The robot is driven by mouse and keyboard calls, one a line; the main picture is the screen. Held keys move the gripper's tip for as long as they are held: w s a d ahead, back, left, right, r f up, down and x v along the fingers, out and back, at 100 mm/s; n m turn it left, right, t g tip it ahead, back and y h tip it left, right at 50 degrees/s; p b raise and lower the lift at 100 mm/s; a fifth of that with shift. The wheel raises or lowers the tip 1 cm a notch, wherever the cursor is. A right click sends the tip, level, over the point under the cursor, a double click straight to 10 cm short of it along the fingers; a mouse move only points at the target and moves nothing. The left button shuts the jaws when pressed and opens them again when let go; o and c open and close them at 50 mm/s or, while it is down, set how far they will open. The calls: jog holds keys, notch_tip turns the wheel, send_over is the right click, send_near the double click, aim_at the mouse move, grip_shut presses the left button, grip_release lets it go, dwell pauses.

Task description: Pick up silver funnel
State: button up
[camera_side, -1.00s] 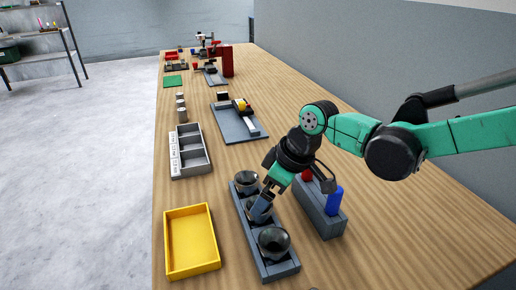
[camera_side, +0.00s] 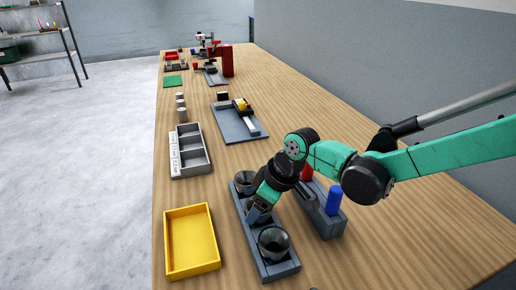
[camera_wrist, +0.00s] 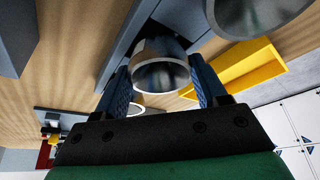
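Three dark, shiny silver-grey round funnels sit in a row in a long grey rack (camera_side: 283,270). The near funnel (camera_side: 273,243) and the far funnel (camera_side: 243,179) show in the side view; my gripper (camera_side: 257,212) mostly hides the middle one. In the wrist view the middle funnel (camera_wrist: 160,75), with its pale rim, lies between my two blue fingers, which stand apart on either side of it. Small gaps seem to remain beside it, so my gripper looks open around it. Another funnel (camera_wrist: 252,12) shows at the top.
A yellow tray (camera_side: 192,268) lies left of the rack. A grey block (camera_side: 328,228) with a red and a blue piece (camera_side: 334,200) stands close on the right. A grey compartment box (camera_side: 190,172) and a blue-grey board (camera_side: 232,130) lie farther back. Bare wood shows between them.

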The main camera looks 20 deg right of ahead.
grip_shut()
jog(key=shift+r, duration=0.15)
notch_tip(320, 180, up, 22)
dwell(0.6)
jog(key=shift+r, duration=0.1)
